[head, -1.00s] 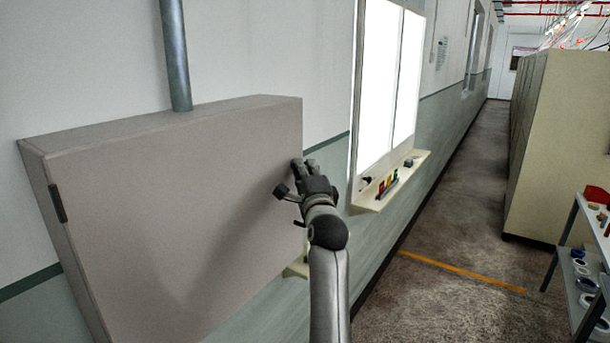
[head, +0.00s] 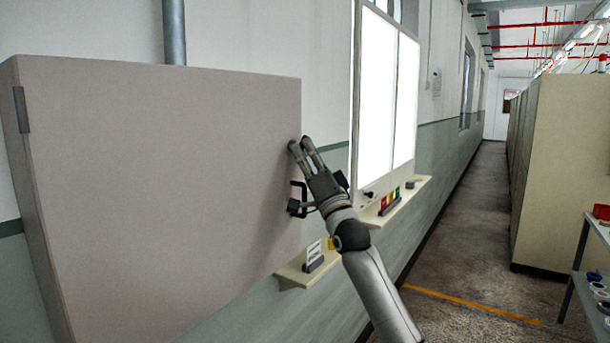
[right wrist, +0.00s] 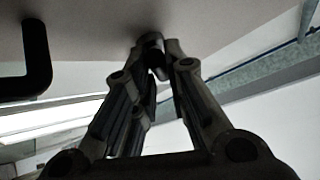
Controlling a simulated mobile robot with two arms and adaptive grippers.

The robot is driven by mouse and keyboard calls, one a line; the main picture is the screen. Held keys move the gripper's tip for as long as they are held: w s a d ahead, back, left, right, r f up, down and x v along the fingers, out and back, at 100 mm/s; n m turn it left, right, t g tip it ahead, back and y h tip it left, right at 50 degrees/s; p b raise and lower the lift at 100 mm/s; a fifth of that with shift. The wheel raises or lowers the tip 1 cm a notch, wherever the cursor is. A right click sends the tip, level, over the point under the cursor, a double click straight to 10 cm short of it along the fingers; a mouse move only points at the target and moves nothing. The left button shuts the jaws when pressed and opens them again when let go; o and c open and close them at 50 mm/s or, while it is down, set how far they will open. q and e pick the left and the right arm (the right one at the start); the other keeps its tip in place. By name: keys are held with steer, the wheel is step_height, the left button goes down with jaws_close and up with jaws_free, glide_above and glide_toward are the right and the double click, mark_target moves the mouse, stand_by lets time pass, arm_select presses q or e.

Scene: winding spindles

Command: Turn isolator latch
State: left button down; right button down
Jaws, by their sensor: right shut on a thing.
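The isolator is a grey box (head: 160,170) on the wall, with its door closed and a dark hinge (head: 21,110) at the left. My right gripper (head: 302,146) is at the right edge of the door, fingers pointing up and toward it. In the right wrist view its fingertips (right wrist: 161,62) are shut on a small dark latch (right wrist: 151,40) on the grey door face. The fingers hide most of the latch. A black bar handle (head: 298,197) sits on the door just below the fingertips. It also shows in the right wrist view (right wrist: 37,62), clear of the fingers. My left gripper is out of view.
A metal conduit (head: 174,30) runs up from the box. Right of it are a bright white panel (head: 385,95) and small wall shelves (head: 292,274). A tall beige cabinet (head: 565,170) and a rack (head: 590,262) stand at the right. The aisle floor (head: 460,250) between is clear.

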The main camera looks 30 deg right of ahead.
arm_select(q)
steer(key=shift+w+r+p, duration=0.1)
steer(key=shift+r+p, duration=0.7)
steer(key=shift+p, duration=0.35)
arm_select(e)
steer(key=shift+d+r+n+g+y, duration=0.2)
steer(key=shift+n+g+y, duration=0.3)
steer(key=shift+n+y, duration=2.25)
steer(key=shift+d+r+n+g+y, duration=0.15)
steer(key=shift+n+g+y, duration=0.35)
steer(key=shift+n+y, duration=2.25)
steer(key=shift+d+r+n+g+y, duration=0.1)
steer(key=shift+d+n+g+y, duration=0.3)
steer(key=shift+n+y, duration=2.35)
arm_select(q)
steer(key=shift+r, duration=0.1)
arm_select(e)
steer(key=shift+a+n+g, duration=0.1)
steer(key=shift+n+g, duration=0.3)
steer(key=shift+n, duration=0.35)
steer(key=c, duration=1.5)
jaws_free()
steer(key=shift+w+a+f, duration=0.1)
steer(key=shift+f, duration=0.05)
steer(key=shift+o, duration=0.2)
steer(key=shift+f, duration=0.15)
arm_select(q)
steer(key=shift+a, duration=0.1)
arm_select(e)
steer(key=shift+f, duration=0.1)
